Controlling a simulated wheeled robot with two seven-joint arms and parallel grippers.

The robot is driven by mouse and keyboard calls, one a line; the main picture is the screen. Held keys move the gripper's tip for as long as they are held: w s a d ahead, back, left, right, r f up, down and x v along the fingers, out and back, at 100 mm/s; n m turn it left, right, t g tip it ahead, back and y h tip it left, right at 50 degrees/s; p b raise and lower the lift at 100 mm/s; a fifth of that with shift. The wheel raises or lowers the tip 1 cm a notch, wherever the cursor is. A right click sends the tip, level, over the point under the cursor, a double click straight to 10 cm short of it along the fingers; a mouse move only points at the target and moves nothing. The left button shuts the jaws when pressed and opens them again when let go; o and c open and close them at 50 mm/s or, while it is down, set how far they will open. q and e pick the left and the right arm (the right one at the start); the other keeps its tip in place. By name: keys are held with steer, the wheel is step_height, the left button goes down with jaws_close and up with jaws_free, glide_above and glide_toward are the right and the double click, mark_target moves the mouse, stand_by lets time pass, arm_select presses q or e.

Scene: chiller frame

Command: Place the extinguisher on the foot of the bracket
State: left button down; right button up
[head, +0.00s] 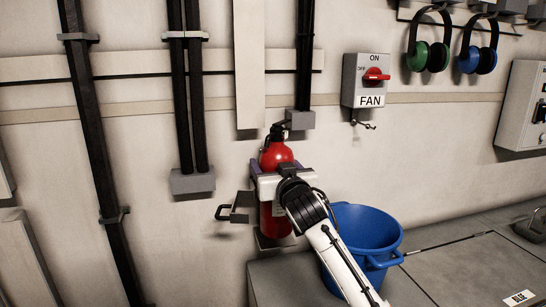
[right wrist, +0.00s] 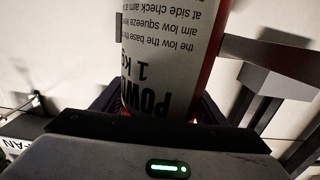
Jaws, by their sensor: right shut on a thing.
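The red extinguisher (head: 276,154) stands upright against the wall in the head view, its black valve at the top. My right gripper (head: 277,182) is shut around its body. In the right wrist view, the extinguisher's white label (right wrist: 165,50) shows upside down between the jaws. The bracket (head: 240,207) is at the wall beside the extinguisher, with a dark strap or latch sticking out to the left. Its grey foot (head: 272,243) shows at the extinguisher's base; I cannot tell whether they touch. My left gripper is not in view.
A blue bucket (head: 362,232) stands close to the right of the extinguisher, next to my right arm, on a grey bench (head: 440,270). A fan switch box (head: 365,82) and ear defenders (head: 428,52) hang above right. Dark pipes (head: 90,130) run down the wall at left.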

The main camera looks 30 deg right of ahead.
steer(key=shift+f+b, duration=0.35)
steer(key=shift+f, duration=1.1)
steer(key=o, duration=1.8)
steer(key=shift+f, duration=0.45)
steer(key=shift+o, duration=1.4)
steer(key=v, duration=0.7)
steer(key=shift+s, duration=0.3)
steer(key=shift+a+r, duration=0.1)
steer(key=shift+a, duration=0.05)
